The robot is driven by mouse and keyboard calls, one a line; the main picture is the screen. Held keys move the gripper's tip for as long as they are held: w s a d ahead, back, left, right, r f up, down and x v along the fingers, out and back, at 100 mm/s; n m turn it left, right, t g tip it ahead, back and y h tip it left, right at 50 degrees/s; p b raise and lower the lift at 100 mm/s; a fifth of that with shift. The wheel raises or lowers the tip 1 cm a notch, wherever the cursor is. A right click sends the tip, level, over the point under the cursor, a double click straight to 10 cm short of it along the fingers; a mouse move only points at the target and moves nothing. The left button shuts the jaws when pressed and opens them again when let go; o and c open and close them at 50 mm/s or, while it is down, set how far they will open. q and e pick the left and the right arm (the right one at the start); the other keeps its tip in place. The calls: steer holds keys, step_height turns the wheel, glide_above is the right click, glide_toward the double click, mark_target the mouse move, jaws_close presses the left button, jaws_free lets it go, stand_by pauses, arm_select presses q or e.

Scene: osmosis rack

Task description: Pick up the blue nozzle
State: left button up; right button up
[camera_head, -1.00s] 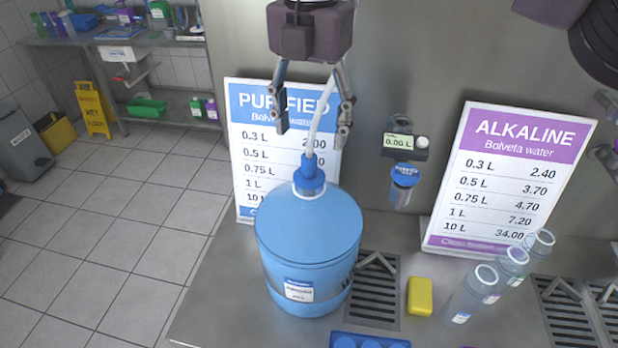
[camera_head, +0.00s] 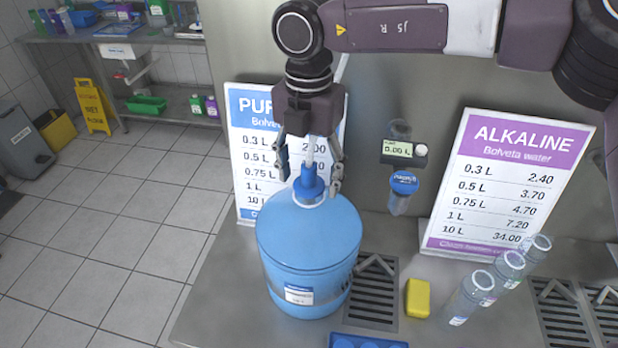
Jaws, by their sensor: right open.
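The blue nozzle (camera_head: 309,183) sits on the neck of a large blue water jug (camera_head: 308,240), with a pale hose (camera_head: 341,68) running up from it, partly hidden by my gripper. My right gripper (camera_head: 310,166) comes down from above with its fingers pointing down. It is open, with one finger to each side of the hose and the nozzle's top. The right finger's tip is low beside the nozzle; I cannot tell if it touches. My left gripper is not in view.
Purified (camera_head: 252,135) and alkaline (camera_head: 505,185) price signs stand behind. A display (camera_head: 398,149) and a blue-topped fitting (camera_head: 403,184) are on the wall. A yellow block (camera_head: 418,298), drain grates (camera_head: 374,295) and clear bottles (camera_head: 467,299) are on the counter to the right.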

steer(key=shift+s, duration=0.1)
steer(key=shift+c, duration=0.7)
steer(key=c, duration=1.1)
steer(key=shift+r, duration=0.15)
steer(key=shift+r, duration=0.2)
step_height(320, 180, up, 9)
steer(key=b, duration=0.3)
steer(key=shift+f, duration=0.15)
step_height(320, 180, up, 15)
steer(key=p, duration=0.4)
